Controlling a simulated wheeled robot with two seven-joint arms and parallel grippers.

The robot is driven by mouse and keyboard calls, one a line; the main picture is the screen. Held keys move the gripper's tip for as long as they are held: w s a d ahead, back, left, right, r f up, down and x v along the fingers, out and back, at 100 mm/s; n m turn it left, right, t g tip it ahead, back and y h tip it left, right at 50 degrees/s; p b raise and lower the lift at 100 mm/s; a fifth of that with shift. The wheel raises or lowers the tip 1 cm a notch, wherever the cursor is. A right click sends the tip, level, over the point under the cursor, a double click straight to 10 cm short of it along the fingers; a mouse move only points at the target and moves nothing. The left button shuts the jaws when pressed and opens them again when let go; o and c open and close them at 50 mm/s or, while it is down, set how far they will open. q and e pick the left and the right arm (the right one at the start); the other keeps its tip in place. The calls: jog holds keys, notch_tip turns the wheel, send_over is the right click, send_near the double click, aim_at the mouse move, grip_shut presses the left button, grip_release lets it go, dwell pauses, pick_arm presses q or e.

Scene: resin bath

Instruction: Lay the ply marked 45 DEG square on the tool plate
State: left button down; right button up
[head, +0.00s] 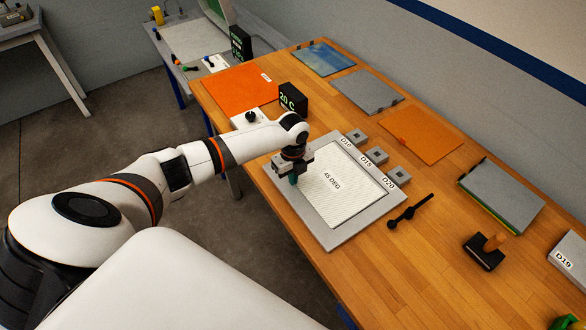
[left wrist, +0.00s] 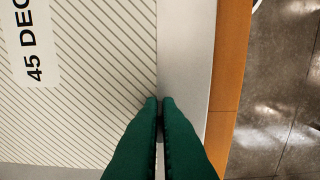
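The white hatched ply marked 45 DEG (head: 345,200) lies on the grey tool plate (head: 382,208), with a grey margin showing around it. In the left wrist view the ply (left wrist: 95,90) has a straight edge beside the bare plate (left wrist: 187,50). Its edge looks slightly angled to the plate's edge there; I cannot tell whether it is exactly square. My left gripper (head: 293,180) is at the ply's left edge. Its green fingertips (left wrist: 160,102) are nearly together and straddle that edge, with a thin dark strip between them. My right gripper is out of view.
Small grey blocks (head: 375,156) stand along the plate's far side, near a black-handled tool (head: 408,210). Orange sheets (head: 240,88), grey sheets (head: 366,91) and a blue sheet (head: 322,58) lie on the wooden table. A black stamp-like tool (head: 484,252) stands right.

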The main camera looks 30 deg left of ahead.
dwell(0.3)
pick_arm(q)
jog(key=c, duration=1.6)
grip_release()
jog(key=shift+o, duration=0.2)
jog(key=shift+r+p, duration=2.45)
jog(key=shift+r, duration=1)
